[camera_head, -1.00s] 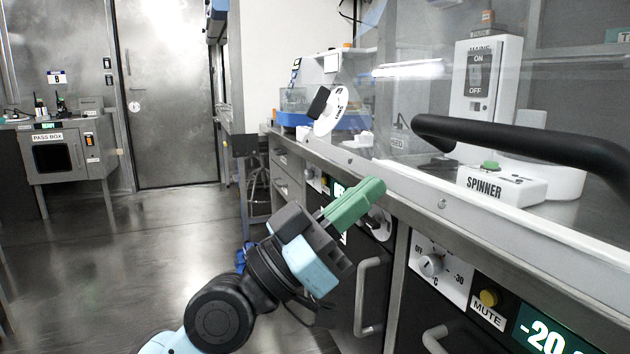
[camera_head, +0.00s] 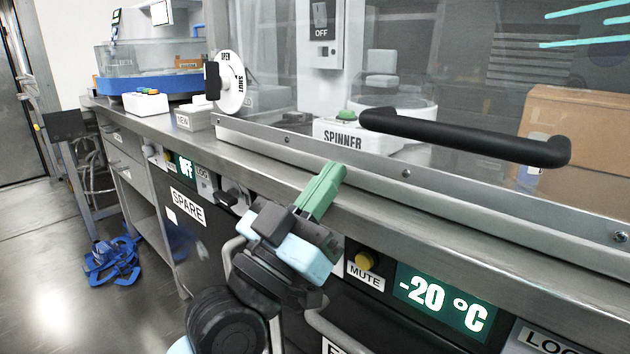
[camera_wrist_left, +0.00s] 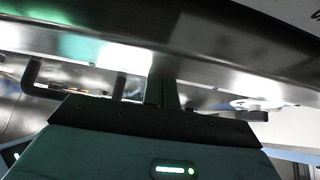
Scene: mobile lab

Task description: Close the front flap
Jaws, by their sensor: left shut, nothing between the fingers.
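A clear front panel (camera_head: 440,75) stands upright behind the bench edge, with a black bar handle (camera_head: 460,138) across it and a metal strip (camera_head: 405,175) along its bottom. I cannot tell for sure whether this is the front flap. My left gripper (camera_head: 328,180), with green fingers, is shut and empty. It shows in front of the bench edge, below and left of the handle, apart from it. In the left wrist view the shut fingers (camera_wrist_left: 165,88) point at a shiny metal edge (camera_wrist_left: 120,48). My right gripper is not in view.
A round OPEN/SHUT dial (camera_head: 230,84) stands at the left of the panel. Behind the panel are a SPINNER box (camera_head: 340,136) and a cardboard box (camera_head: 585,120). Freezer fronts with a MUTE button (camera_head: 365,261) lie below the bench. Blue tangled material (camera_head: 110,262) lies on the floor at left.

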